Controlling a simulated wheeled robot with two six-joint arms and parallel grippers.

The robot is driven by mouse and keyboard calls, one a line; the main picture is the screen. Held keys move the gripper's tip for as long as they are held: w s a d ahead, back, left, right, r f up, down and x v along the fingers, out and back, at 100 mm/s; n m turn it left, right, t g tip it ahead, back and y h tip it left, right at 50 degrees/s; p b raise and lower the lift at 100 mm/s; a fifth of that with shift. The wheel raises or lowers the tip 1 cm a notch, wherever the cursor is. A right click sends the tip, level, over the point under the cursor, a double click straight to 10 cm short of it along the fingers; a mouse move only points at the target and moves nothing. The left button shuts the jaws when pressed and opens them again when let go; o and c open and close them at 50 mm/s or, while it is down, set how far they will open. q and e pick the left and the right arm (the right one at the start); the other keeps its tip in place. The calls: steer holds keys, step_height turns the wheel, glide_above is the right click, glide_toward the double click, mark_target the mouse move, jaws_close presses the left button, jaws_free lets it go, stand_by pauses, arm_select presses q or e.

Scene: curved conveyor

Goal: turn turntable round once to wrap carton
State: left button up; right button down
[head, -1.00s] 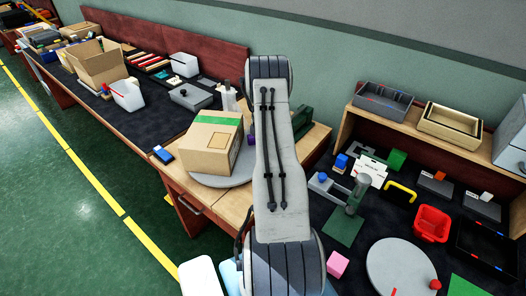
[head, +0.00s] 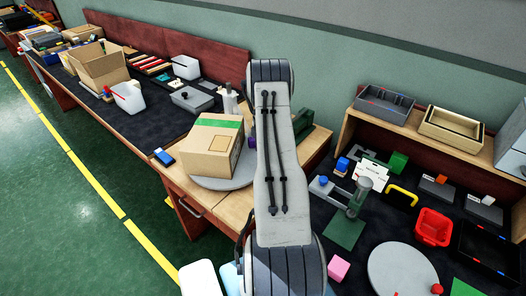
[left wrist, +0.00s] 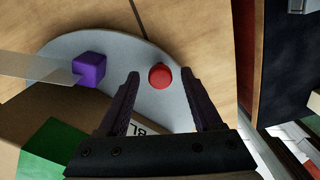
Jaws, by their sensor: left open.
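The carton (head: 211,150), brown with a green strip on top, sits on the round grey turntable (head: 226,185) at the wooden table's corner. In the left wrist view the carton (left wrist: 58,103) is at lower left on the turntable (left wrist: 120,50). A red knob (left wrist: 159,77) stands near the turntable's rim. My left gripper (left wrist: 160,74) is open, its fingers on either side of the knob in the picture; contact cannot be told. A purple cube (left wrist: 89,70) with a translucent strip (left wrist: 35,66) is to the left. My arm hides the left gripper in the head view.
A blue phone-like item (head: 164,158) lies left of the carton. A dark bench at right holds a green-based stand (head: 345,230), a red bin (head: 433,227) and another grey disc (head: 400,270). An open cardboard box (head: 98,65) stands at far left.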

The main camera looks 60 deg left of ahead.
arm_select(q)
step_height(320, 180, up, 10)
steer(key=b, duration=0.1)
steer(key=shift+r, duration=0.15)
stand_by(0.5)
